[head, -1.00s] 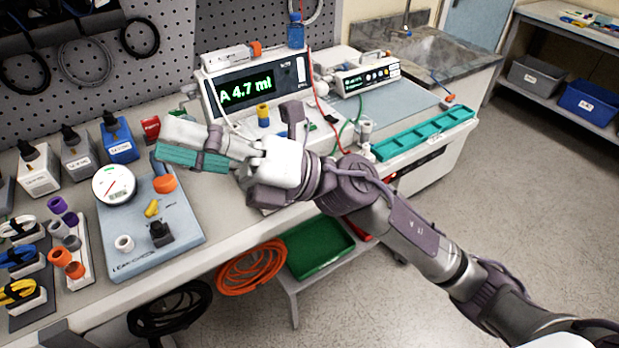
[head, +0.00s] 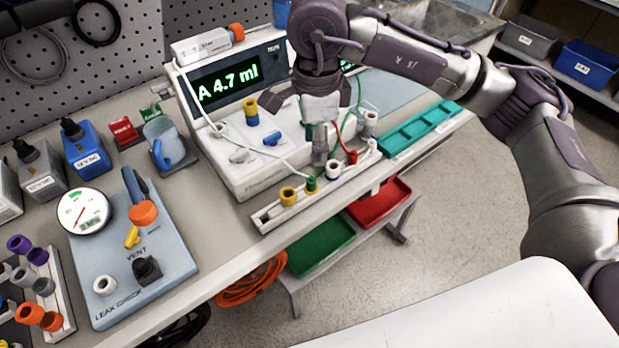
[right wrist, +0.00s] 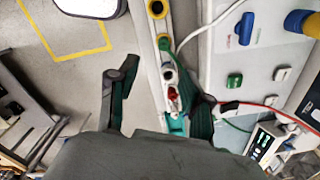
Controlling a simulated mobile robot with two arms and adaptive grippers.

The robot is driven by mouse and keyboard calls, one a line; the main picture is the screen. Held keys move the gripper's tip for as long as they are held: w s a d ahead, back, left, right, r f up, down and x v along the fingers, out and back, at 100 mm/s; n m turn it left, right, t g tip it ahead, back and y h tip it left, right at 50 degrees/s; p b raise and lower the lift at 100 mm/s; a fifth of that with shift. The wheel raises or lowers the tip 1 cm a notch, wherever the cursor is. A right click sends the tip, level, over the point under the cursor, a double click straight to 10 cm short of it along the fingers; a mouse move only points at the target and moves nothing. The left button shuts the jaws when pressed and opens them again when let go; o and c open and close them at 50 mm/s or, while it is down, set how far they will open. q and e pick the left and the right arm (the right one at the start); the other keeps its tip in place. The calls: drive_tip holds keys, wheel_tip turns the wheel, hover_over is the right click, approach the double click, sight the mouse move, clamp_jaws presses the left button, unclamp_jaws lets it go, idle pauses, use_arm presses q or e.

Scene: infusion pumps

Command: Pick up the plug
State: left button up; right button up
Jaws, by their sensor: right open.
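A light rail (head: 268,216) along the table's front edge carries several plug-like caps: a yellow one (head: 288,194), a green one (head: 311,184), a pale grey one (head: 333,169) and a red one (head: 352,157). I cannot tell which is the plug meant. My right gripper (head: 319,155) points down over the rail, in front of the pump. In the right wrist view the open right fingers (right wrist: 160,82) are on either side of the rail, with a red and white piece (right wrist: 174,98) near them. Nothing shows held. My left gripper is not in view.
The large pump (head: 225,85) reading "A 4.7 ml" stands behind the rail. A teal tray (head: 420,130) lies to the right. A blue leak-check board (head: 170,265) with a gauge is at left. Green (head: 320,247) and red (head: 378,203) trays sit below the table edge.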

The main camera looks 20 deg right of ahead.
sight(311, 180)
wheel_tip(311, 180, down, 3)
drive_tip(key=shift+f, duration=0.2)
drive_tip(key=f, duration=0.1)
drive_tip(key=f+p, duration=0.1)
drive_tip(key=f, duration=0.1)
drive_tip(key=shift+w+a, duration=0.15)
drive_tip(key=shift+a, duration=0.05)
drive_tip(key=f+p, duration=0.1)
drive_tip(key=f, duration=0.2)
drive_tip(key=shift+w+a+f, duration=0.1)
drive_tip(key=shift+w+f, duration=0.1)
drive_tip(key=shift+f, duration=0.2)
drive_tip(key=c, duration=0.7)
drive_tip(key=shift+c, duration=1.1)
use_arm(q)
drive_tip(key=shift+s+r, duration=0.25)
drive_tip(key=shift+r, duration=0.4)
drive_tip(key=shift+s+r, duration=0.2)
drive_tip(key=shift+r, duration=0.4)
